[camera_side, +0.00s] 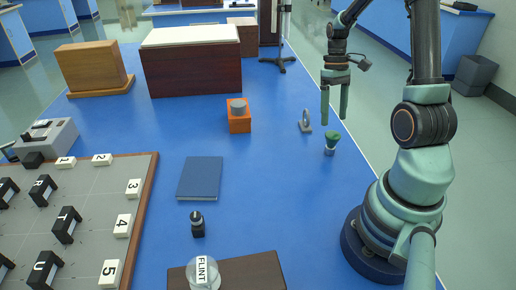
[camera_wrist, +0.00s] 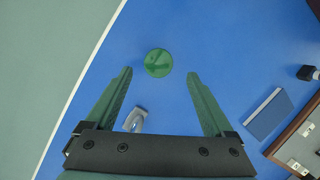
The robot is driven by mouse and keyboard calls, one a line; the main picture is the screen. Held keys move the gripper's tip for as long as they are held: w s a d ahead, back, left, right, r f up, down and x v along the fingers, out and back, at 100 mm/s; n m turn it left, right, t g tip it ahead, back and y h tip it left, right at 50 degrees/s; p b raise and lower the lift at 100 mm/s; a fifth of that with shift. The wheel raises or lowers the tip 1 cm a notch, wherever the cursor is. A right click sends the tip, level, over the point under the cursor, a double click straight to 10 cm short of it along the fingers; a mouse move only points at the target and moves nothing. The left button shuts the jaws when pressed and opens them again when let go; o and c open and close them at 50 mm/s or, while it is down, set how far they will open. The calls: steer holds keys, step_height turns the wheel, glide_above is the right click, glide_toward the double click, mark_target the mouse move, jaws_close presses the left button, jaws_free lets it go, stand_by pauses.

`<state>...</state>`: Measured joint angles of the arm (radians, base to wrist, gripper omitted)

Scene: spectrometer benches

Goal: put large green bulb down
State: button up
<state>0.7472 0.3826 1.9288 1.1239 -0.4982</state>
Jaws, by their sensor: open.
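The large green bulb (camera_side: 331,138) stands upright on the blue bench, at the right near my arm's base. Its green top faces up, with a paler lower part under it. In the wrist view the green bulb (camera_wrist: 158,63) shows from above, just beyond and between the fingertips. My gripper (camera_side: 335,118) is open and empty, with its fingers pointing down above the bench. In the wrist view my gripper (camera_wrist: 160,75) has its fingers spread wide, one on each side of the bulb's line, apart from it.
An orange block (camera_side: 239,122), a blue book (camera_side: 200,178), a small black bottle (camera_side: 197,224) and a lettered board (camera_side: 95,215) lie further left. The bench's right edge is close to the bulb. Bare bench lies between.

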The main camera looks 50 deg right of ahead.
steer(key=w+a+r+n+t+h, duration=0.1)
steer(key=w+a+r+t+h, duration=0.3)
steer(key=a+r, duration=0.75)
steer(key=a+r+n+t+y, duration=0.1)
steer(key=a+r+t, duration=0.2)
steer(key=a, duration=0.7)
steer(key=shift+a+n+t, duration=0.2)
steer(key=shift+n+t, duration=0.1)
steer(key=shift+n, duration=0.1)
steer(key=shift+o, duration=0.3)
steer(key=shift+a+y, duration=0.3)
steer(key=shift+a, duration=0.2)
steer(key=shift+r, duration=0.1)
